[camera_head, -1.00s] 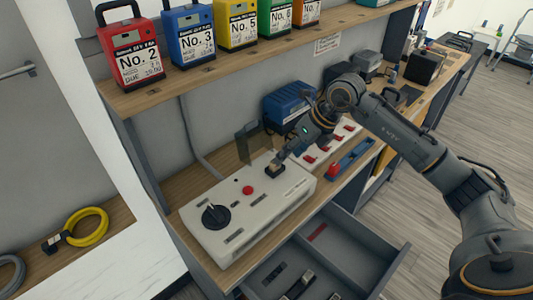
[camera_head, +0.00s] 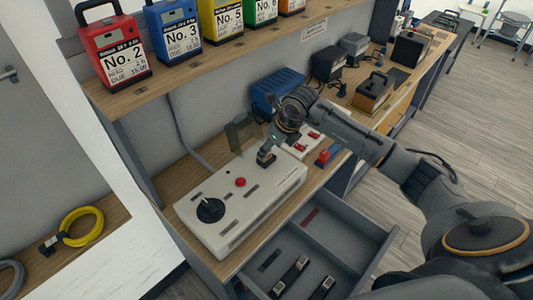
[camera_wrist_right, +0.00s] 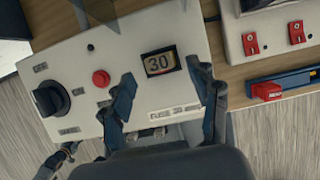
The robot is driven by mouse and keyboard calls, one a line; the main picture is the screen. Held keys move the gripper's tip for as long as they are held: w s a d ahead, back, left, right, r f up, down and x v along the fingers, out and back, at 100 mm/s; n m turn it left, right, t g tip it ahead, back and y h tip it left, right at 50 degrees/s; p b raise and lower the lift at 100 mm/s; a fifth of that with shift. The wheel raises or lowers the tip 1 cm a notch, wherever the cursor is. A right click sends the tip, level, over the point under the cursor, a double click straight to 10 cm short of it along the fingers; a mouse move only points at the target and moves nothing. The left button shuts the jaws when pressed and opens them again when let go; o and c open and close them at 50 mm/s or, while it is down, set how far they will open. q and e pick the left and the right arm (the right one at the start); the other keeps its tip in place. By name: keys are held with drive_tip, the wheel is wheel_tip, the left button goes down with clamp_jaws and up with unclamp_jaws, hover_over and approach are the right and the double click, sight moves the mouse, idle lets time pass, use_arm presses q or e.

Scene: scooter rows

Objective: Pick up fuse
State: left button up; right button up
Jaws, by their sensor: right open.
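My right gripper (camera_wrist_right: 161,76) is open, one finger on each side of the fuse in the picture. In the head view my right gripper (camera_head: 271,141) is just above the fuse; I cannot tell whether it touches.
A raised clear cover (camera_head: 240,134) stands behind the fuse. The box carries a red button (camera_head: 240,182) and a black knob (camera_head: 210,210). An open drawer (camera_head: 350,250) holding dark parts juts out below. A red-switched panel (camera_wrist_right: 270,40) stands to the right.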

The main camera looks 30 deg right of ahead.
drive_tip(key=shift+x, duration=1.55)
drive_tip(key=shift+w+r, duration=0.1)
drive_tip(key=shift+r, duration=0.05)
drive_tip(key=c, duration=1.2)
drive_tip(key=shift+r, duration=0.1)
drive_tip(key=shift+c, duration=0.2)
